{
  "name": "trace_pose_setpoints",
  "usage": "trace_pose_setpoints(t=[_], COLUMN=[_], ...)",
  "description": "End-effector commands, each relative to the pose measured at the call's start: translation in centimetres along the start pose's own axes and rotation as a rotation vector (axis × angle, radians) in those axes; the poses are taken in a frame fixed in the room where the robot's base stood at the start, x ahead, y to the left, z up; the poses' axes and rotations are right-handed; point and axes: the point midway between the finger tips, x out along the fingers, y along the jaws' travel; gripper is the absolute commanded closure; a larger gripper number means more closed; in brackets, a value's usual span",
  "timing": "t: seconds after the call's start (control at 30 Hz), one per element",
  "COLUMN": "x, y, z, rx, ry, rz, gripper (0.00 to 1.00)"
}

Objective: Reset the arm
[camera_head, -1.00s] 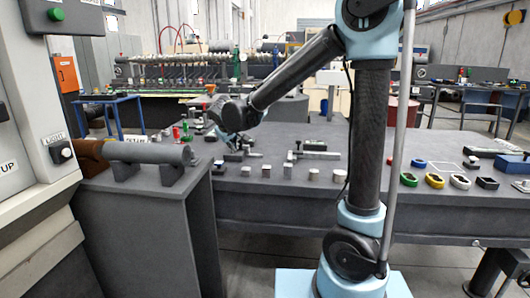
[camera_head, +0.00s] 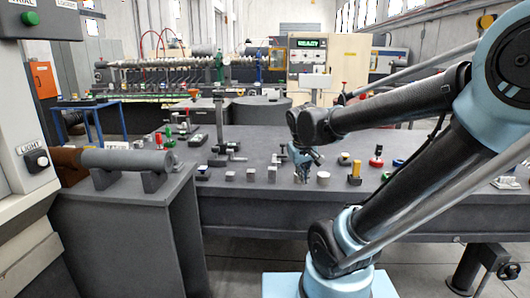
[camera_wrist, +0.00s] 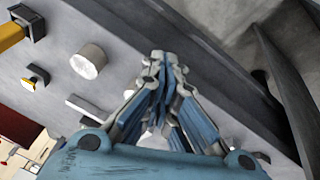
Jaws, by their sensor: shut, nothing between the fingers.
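My gripper (camera_head: 304,178) hangs over the front part of the grey workbench (camera_head: 235,190), pointing down. In the wrist view my gripper (camera_wrist: 164,62) has its fingertips together, with nothing seen between them. The bench edge runs diagonally beside the fingers there. My arm is bent and reaches in from the right in the head view. Small metal pieces stand around the gripper, and a pale round cylinder (camera_head: 322,179) is just to its right. Whether the fingertips touch the bench cannot be told.
A grey barrel (camera_head: 125,160) lies on supports on the left stand. A yellow block (camera_head: 355,172) and a red piece (camera_head: 376,157) stand right of the gripper. The floor in front of the bench is clear.

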Motion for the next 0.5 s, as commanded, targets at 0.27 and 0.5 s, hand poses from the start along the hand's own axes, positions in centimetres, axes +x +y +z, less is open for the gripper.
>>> trace_pose_setpoints(t=[0.27,0.5], x=[1.2,2.5], y=[1.3,0.6], z=[8.9,14.6], rx=[0.141,0.24], ry=[-0.078,-0.123], rz=[-0.053,-0.102], gripper=[1.0,1.0])
